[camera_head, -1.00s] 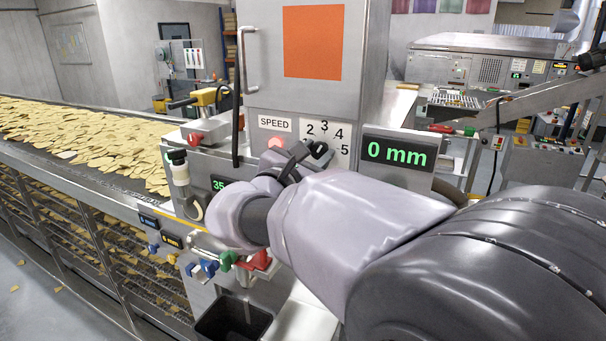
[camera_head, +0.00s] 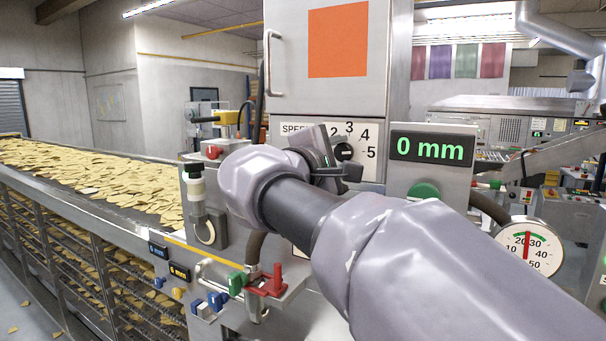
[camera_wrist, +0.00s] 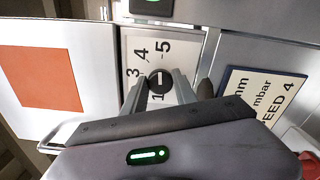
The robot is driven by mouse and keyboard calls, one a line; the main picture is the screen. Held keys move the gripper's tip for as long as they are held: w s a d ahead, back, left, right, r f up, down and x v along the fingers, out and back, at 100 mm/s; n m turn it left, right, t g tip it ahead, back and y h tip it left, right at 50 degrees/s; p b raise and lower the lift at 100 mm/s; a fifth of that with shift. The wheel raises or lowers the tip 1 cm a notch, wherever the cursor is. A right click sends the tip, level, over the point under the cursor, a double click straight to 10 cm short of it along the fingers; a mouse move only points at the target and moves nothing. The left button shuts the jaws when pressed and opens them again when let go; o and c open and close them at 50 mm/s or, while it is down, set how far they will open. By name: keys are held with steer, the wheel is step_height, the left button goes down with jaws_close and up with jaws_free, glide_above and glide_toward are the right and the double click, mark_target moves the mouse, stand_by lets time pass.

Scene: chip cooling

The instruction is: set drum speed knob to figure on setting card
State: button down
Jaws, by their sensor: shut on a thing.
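The dark round drum speed knob (camera_head: 343,151) sits on a white dial plate (camera_head: 369,146) with black figures. In the head view 2, 3, 4 and 5 show, and my arm hides the rest. My gripper (camera_head: 338,158) is at the knob. In the wrist view my gripper (camera_wrist: 159,86) has one finger on each side of the knob (camera_wrist: 160,80), shut on it. A pale mark shows on the knob, but I cannot tell which figure it points at. A cream card (camera_wrist: 262,101) right of the dial reads "EED 4" at its cut-off lower edge.
A display (camera_head: 431,149) reading 0 mm is right of the dial, with a green button (camera_head: 423,191) below. A round gauge (camera_head: 530,247) is at the right. Red and green valve handles (camera_head: 266,281) stick out below my arm. A chip-covered conveyor (camera_head: 85,181) runs along the left.

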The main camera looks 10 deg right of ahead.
steer(key=m+b, duration=0.1)
steer(key=m, duration=0.1)
steer(key=m+b, duration=0.1)
steer(key=b, duration=0.1)
steer(key=m+b, duration=0.2)
steer(key=shift+f+m, duration=0.3)
steer(key=shift+r+m+b, duration=0.1)
steer(key=shift+m+b, duration=1.7)
steer(key=shift+m, duration=0.5)
steer(key=c, duration=1)
jaws_free()
steer(key=shift+r, duration=0.1)
steer(key=shift+o, duration=0.2)
steer(key=p+v, duration=0.1)
steer(key=v, duration=1.6)
steer(key=shift+s, duration=0.15)
steer(key=shift+a, duration=0.1)
